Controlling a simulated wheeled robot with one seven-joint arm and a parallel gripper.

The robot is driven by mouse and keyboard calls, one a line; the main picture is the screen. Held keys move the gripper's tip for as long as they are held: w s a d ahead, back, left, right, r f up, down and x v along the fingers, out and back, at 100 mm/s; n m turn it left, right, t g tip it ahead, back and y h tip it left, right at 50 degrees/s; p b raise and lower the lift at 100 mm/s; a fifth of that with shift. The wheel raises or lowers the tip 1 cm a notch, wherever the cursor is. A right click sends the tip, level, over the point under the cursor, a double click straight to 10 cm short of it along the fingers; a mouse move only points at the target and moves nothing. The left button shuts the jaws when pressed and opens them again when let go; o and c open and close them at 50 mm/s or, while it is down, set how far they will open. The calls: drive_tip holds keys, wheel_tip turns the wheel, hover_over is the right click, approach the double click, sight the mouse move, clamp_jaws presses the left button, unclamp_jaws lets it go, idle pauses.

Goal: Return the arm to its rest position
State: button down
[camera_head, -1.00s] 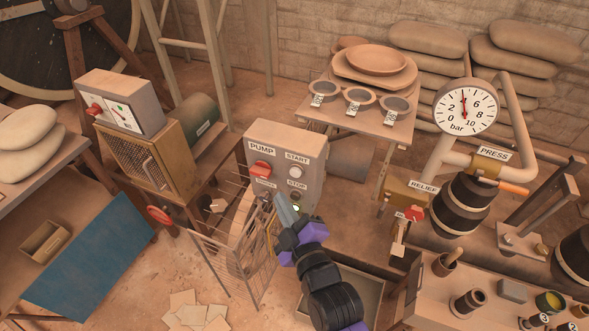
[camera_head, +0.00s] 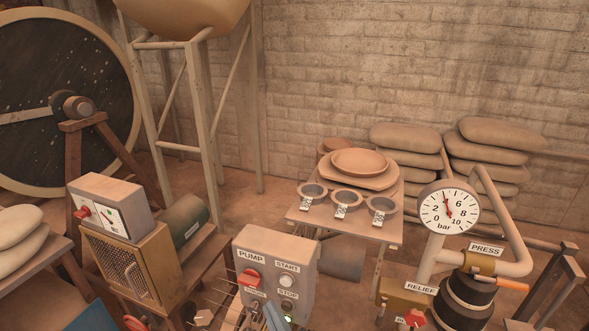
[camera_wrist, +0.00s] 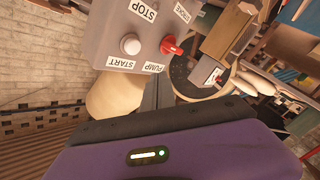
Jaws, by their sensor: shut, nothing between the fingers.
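My gripper (camera_head: 272,316) shows only at the bottom edge of the head view, as grey fingertips in front of the lower part of the pump box (camera_head: 266,262). The fingers are shut and empty. The rest of my arm is below the picture. I cannot tell the exact gap between the fingertips and the box.
A table (camera_head: 388,230) with cups and bowls stands behind the pump box. The press gauge (camera_head: 448,207), pipes and RELIEF valve (camera_head: 405,295) stand at right. A caged machine (camera_head: 135,265) stands at left. A tall tank frame (camera_head: 205,125) rises behind.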

drive_tip(key=s+d+r+m+h, duration=0.1)
drive_tip(key=s+d+m, duration=0.3)
drive_tip(key=s+d, duration=0.4)
drive_tip(key=s+d+r+m+h, duration=0.1)
drive_tip(key=s+d+m+h, duration=0.3)
drive_tip(key=s, duration=1.3)
drive_tip(key=s+d+m+g+h, duration=0.1)
drive_tip(key=s+d+m, duration=0.4)
drive_tip(key=s+d, duration=0.7)
drive_tip(key=shift+s+d+r+h, duration=0.3)
drive_tip(key=shift+s+r+h, duration=0.15)
drive_tip(key=shift+h, duration=0.25)
